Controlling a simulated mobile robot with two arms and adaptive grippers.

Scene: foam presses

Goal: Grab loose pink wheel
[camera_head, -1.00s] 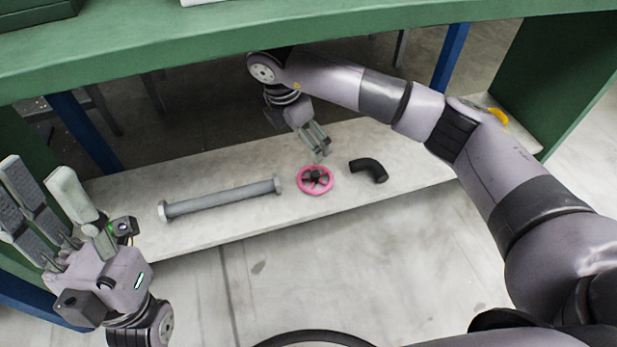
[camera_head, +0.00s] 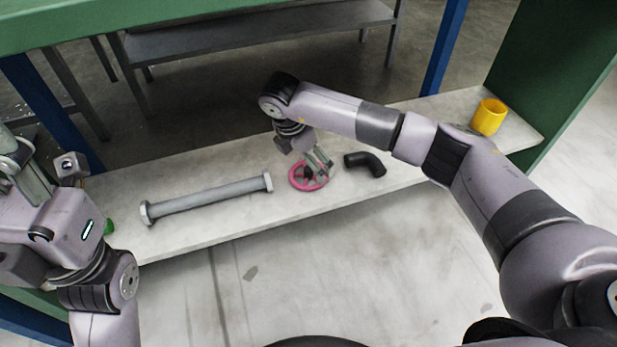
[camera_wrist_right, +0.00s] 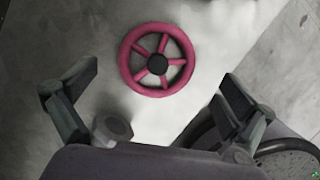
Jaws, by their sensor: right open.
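The pink wheel (camera_head: 296,184) with a dark hub lies flat on the pale shelf (camera_head: 225,222). In the right wrist view the whole wheel (camera_wrist_right: 124,62) shows with its spokes, beyond and between the fingertips. My right gripper (camera_head: 321,172) is over the wheel in the head view and hides part of it. In the right wrist view the right gripper (camera_wrist_right: 160,80) is open, with its fingers apart and nothing between them. My left gripper (camera_head: 22,165) is at the left edge of the head view, its fingers partly cut off, so its opening cannot be told.
A grey pipe with flanged ends (camera_head: 205,198) lies left of the wheel. A black elbow pipe (camera_head: 366,163) lies close on its right. A yellow cup (camera_head: 489,117) stands at the shelf's right end. A green beam (camera_head: 200,15) runs above, and blue posts (camera_head: 445,47) stand behind.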

